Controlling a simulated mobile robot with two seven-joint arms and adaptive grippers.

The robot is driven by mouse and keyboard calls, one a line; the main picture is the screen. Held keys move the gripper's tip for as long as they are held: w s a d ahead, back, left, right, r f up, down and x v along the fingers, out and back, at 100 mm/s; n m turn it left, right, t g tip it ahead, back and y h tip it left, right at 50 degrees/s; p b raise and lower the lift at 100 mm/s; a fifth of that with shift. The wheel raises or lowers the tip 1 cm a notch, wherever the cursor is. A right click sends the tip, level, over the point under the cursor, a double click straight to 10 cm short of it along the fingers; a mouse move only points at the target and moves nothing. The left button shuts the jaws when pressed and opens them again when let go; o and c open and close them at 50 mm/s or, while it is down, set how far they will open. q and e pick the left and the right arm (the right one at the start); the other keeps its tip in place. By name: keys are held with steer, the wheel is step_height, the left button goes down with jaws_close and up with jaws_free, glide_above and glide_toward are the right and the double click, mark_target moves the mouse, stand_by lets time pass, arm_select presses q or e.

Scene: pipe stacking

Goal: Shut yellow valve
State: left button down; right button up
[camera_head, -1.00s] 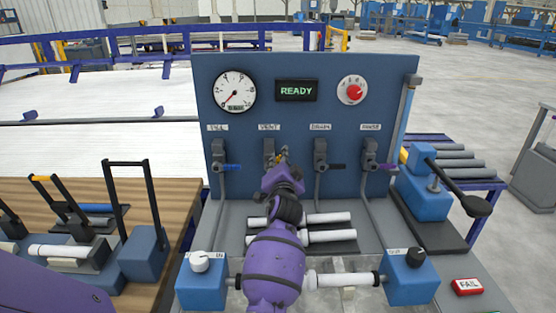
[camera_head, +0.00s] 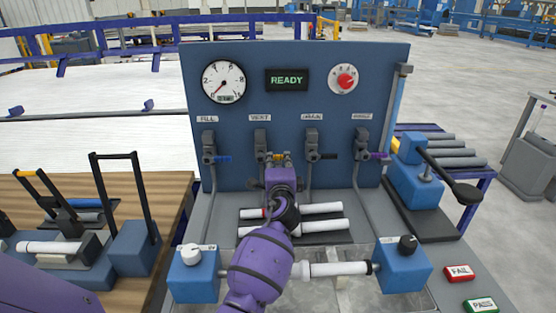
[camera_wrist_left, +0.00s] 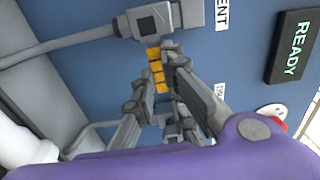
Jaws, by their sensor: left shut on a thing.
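The yellow valve handle (camera_head: 282,156) is on the VENT valve (camera_head: 261,140) of the blue panel, sticking out to the right of the valve body. Its yellow grip also shows in the left wrist view (camera_wrist_left: 158,72), between the fingers. My left gripper (camera_head: 279,163) reaches up from the front and is shut on the yellow handle. My wrist and the gripper's back hide part of the handle and the pipe below it in the head view. My right gripper is not in view.
Blue (camera_head: 222,159), black (camera_head: 328,156) and purple (camera_head: 378,155) handles sit on the neighbouring valves. A gauge (camera_head: 223,82), a READY display (camera_head: 287,80) and a red knob (camera_head: 345,78) are above. White pipes (camera_head: 322,227) lie below.

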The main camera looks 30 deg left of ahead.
arm_select(q)
steer(key=shift+f+m, duration=0.25)
steer(key=shift+m, duration=0.05)
steer(key=c, duration=1.8)
jaws_free()
steer(key=shift+r, duration=0.1)
steer(key=shift+s, duration=0.1)
steer(key=v, duration=1.2)
